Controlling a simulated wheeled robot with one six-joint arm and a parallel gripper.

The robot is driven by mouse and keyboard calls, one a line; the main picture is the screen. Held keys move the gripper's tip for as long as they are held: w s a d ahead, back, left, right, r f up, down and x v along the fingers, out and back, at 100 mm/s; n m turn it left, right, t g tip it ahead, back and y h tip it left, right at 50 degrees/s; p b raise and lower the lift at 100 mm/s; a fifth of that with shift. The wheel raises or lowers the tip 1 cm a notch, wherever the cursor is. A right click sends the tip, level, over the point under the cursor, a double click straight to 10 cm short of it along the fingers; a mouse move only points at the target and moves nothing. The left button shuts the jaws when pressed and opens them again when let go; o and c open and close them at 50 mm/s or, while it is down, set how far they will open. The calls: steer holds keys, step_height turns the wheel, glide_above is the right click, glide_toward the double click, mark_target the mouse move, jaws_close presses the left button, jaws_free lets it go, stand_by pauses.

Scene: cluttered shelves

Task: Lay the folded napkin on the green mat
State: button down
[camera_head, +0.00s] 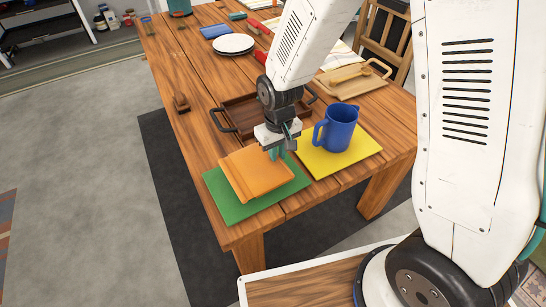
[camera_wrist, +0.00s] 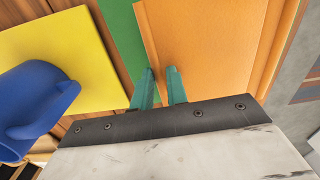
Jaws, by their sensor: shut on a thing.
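The folded orange napkin (camera_head: 256,176) is over the green mat (camera_head: 224,207) at the table's near left corner. Green shows around much of it; I cannot tell whether it touches the mat or hangs just above. My gripper (camera_head: 278,152) is at the napkin's far right edge, pointing down, shut on it. In the wrist view, my teal fingers (camera_wrist: 162,88) straddle the edge of the napkin (camera_wrist: 205,45), and a strip of the green mat (camera_wrist: 122,40) shows beside it.
A blue mug (camera_head: 338,130) stands on a yellow mat (camera_head: 355,155) to the right. A dark brown tray (camera_head: 238,115) with handles lies behind my gripper. A small wooden item (camera_head: 181,103) sits near the left edge. White plates (camera_head: 233,44) and a board (camera_head: 350,83) are farther back.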

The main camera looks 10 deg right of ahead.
steer(key=shift+w+f, duration=0.15)
steer(key=shift+f, duration=1.65)
steer(key=c, duration=1.4)
jaws_free()
step_height(320, 180, up, 12)
steer(key=shift+r, duration=0.15)
steer(key=s+d+r+m, duration=0.2)
steer(key=s+d+r, duration=0.6)
steer(key=r, duration=0.4)
steer(key=shift+m+t, duration=0.6)
steer(key=shift+m, duration=0.2)
steer(key=s+d+r, duration=0.2)
steer(key=s, duration=0.2)
steer(key=s+d+r, duration=0.2)
steer(key=s, duration=0.3)
steer(key=s+d+r, duration=0.1)
steer(key=s+d, duration=0.1)
steer(key=s, duration=0.3)
steer(key=shift+r, duration=0.4)
